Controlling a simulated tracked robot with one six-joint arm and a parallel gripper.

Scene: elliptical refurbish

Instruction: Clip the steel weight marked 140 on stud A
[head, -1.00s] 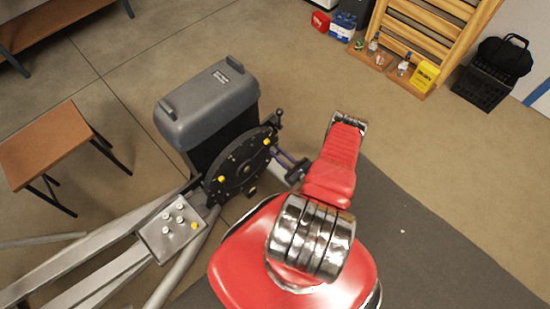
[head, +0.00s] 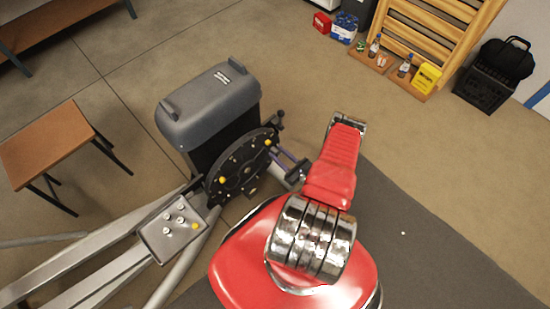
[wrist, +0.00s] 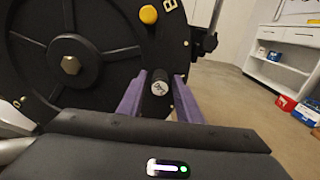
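The black round disc (head: 238,170) stands upright on the front of the grey-topped machine, with yellow caps on it. My gripper (head: 279,153) is at the disc's right side, at the end of my red arm. In the wrist view, its two purple fingers stand apart on either side of a short dark post (wrist: 159,88) with a pale, marked end face. Gaps seem to show between post and fingers. The mark is too small to read, so I cannot tell whether this is stud A or a weight. A yellow cap (wrist: 148,14) sits above, near a letter B. No 140 mark is legible.
A metal plate (head: 160,240) with several pale knobs and one yellow knob lies left of my arm, by the machine's long rails. A brown table (head: 50,145) stands at left. Bottles and a yellow box (head: 427,77) sit far right. Open floor lies between.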

